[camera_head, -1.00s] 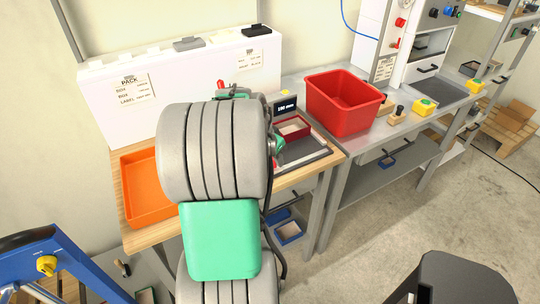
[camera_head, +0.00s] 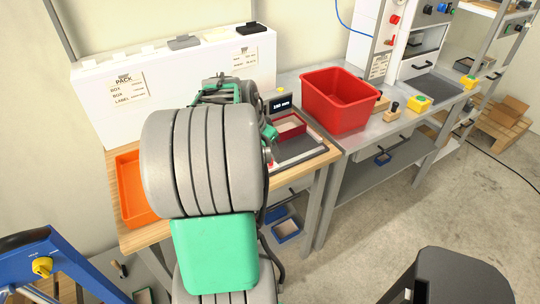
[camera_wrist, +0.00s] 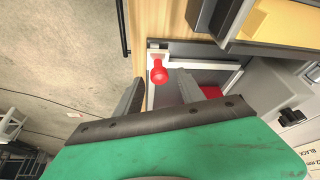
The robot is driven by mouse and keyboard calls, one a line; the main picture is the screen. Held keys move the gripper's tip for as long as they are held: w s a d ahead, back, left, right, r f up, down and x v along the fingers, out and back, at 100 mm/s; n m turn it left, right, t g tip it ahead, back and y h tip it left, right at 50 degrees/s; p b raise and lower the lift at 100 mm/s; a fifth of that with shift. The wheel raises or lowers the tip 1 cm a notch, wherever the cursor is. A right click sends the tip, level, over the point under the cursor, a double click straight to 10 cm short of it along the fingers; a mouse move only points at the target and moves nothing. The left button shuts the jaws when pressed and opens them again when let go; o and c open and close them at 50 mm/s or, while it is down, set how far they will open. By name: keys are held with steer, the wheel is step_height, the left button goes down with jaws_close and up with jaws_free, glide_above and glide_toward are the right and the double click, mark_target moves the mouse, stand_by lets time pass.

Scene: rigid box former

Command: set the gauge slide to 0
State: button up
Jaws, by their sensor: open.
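The gauge slide shows in the wrist view as a red knob (camera_wrist: 158,74) on a pale bracket at the corner of the grey measuring plate. My gripper (camera_wrist: 160,92) is open, with one finger on each side of the knob in the picture and nothing held. I cannot tell whether the fingers are level with the knob or above it. In the head view my arm covers most of the gauge's left side. The small display (camera_head: 283,104) behind the gauge appears to read 150 mm.
An orange bin (camera_head: 133,190) is on the wooden bench, left of my arm. A large red bin (camera_head: 340,100) stands on the metal table to the right. A white label cabinet (camera_head: 170,80) stands behind.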

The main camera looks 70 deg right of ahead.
steer(key=shift+v, duration=2.25)
